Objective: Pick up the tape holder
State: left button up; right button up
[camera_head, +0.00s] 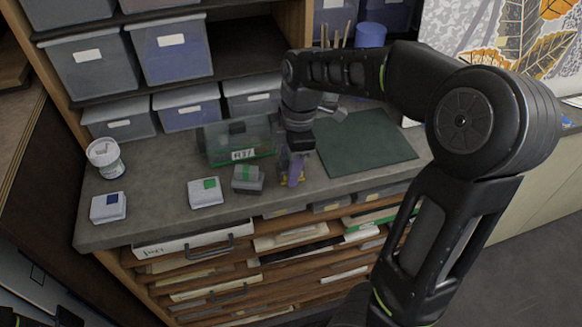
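A small grey block with a green part (248,179), which looks like a tape holder, sits on the grey worktop near its front edge. My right gripper (296,158) points down just to its right, apart from it. A small purple and yellow item (293,172) shows directly below the gripper. I cannot tell whether the fingers touch it, because the wrist hides them.
A green clear bin (238,146) stands behind. A white box with a green label (205,193), one with a blue label (108,207) and a white tub (105,158) lie left. A dark green mat (365,143) lies right, clear in front. Drawers (190,246) are below.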

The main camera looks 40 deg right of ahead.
grip_shut()
jog(key=shift+r, duration=0.1)
dwell(0.4)
notch_tip(320, 180, up, 10)
jog(key=shift+f+b, duration=0.1)
jog(key=shift+b, duration=0.3)
dwell(0.4)
jog(key=shift+c, duration=1.4)
grip_release()
jog(key=c, duration=0.6)
